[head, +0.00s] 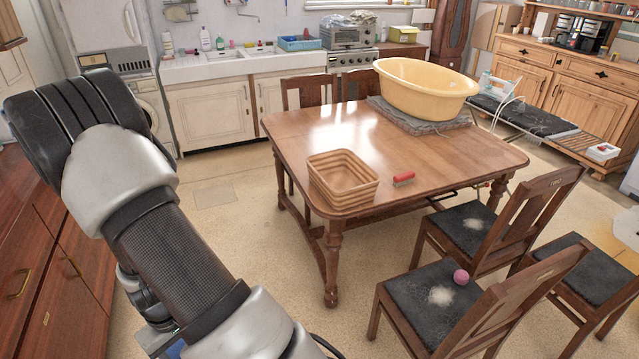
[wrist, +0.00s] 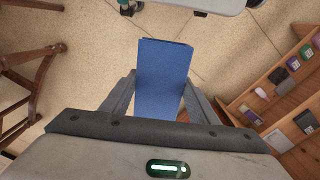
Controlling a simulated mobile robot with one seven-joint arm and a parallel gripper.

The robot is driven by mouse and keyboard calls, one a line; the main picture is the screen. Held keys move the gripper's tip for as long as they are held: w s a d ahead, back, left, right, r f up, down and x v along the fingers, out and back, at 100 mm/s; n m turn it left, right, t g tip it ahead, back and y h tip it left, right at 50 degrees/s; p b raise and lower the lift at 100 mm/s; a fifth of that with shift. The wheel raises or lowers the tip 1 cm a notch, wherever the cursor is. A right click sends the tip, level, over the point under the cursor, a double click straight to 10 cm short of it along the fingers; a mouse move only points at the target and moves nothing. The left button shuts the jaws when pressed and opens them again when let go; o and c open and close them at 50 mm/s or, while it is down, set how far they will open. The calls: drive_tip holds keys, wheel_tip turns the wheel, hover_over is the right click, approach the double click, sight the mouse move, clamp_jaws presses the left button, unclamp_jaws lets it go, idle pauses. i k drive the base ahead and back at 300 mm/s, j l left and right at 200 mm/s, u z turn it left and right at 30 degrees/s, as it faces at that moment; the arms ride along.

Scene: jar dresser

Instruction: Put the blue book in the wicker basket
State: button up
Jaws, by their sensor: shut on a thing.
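The blue book (wrist: 162,75) shows in the wrist view, upright between the fingers of my gripper (wrist: 160,100). My gripper is shut on it, and the floor lies beyond it. In the head view my arm fills the left side; the fingers and the book are mostly hidden behind it, with a small blue patch at the bottom edge that I cannot identify for sure. The wicker basket (head: 343,190) is square and tan. It stands on the near left corner of the wooden table (head: 450,151), apart from my arm, and its inside looks empty.
A large yellow tub (head: 425,90) stands at the table's back. In the wrist view, a wooden shelf (wrist: 285,110) with small items is at right.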

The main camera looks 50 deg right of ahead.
sight(334, 181)
drive_tip(key=i+l+z, duration=0.1)
drive_tip(key=i+z, duration=0.35)
drive_tip(key=i+j+z, duration=0.15)
drive_tip(key=i+z, duration=0.25)
drive_tip(key=i, duration=0.25)
drive_tip(key=i+u, duration=0.1)
drive_tip(key=i, duration=0.55)
drive_tip(key=i+l+u, duration=0.1)
drive_tip(key=i, duration=0.55)
drive_tip(key=i+z, duration=0.4)
drive_tip(key=i+j+z, duration=0.15)
drive_tip(key=z, duration=0.2)
drive_tip(key=i+z, duration=0.1)
drive_tip(key=z, duration=1.45)
